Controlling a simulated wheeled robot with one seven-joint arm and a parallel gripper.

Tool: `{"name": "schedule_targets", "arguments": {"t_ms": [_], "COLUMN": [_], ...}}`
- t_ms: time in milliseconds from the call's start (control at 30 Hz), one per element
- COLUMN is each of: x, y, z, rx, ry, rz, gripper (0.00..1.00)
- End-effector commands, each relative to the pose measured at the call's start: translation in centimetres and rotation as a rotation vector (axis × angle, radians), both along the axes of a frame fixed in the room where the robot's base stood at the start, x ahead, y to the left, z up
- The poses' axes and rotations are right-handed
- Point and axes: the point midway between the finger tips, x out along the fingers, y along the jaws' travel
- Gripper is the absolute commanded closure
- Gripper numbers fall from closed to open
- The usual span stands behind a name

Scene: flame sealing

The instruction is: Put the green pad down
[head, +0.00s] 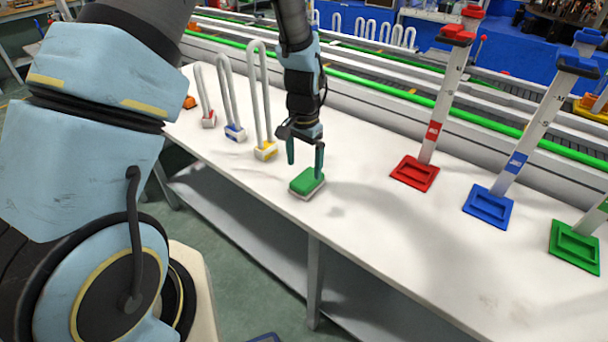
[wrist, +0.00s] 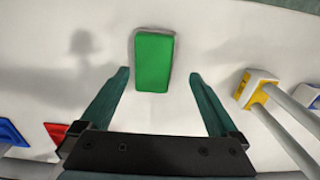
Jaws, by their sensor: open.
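The green pad (head: 308,180), with a pale lower layer, lies flat on the white table near its front edge. It also shows in the wrist view (wrist: 154,62), ahead of the fingertips and between their lines. My gripper (head: 305,160) is open, its two fingers pointing down at the pad from just above and behind it. In the wrist view the open fingers (wrist: 158,78) are spread wider than the pad, with a visible gap on both sides. Nothing is held between them.
White looped tubes with red, blue and yellow (head: 265,151) bases stand left of my gripper. Stands with red (head: 415,174), blue (head: 487,207) and green (head: 576,247) bases are to the right. The table (head: 370,240) between is clear. A conveyor with green rails runs behind.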

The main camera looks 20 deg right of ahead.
Motion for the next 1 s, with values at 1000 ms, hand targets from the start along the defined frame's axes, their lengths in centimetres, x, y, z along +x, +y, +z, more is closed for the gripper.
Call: {"name": "schedule_targets", "arguments": {"t_ms": [1000], "x": [2.1], "y": [11.8], "z": [11.2], "rx": [-0.032], "ry": [-0.037], "rz": [0.333], "gripper": [0.04]}}
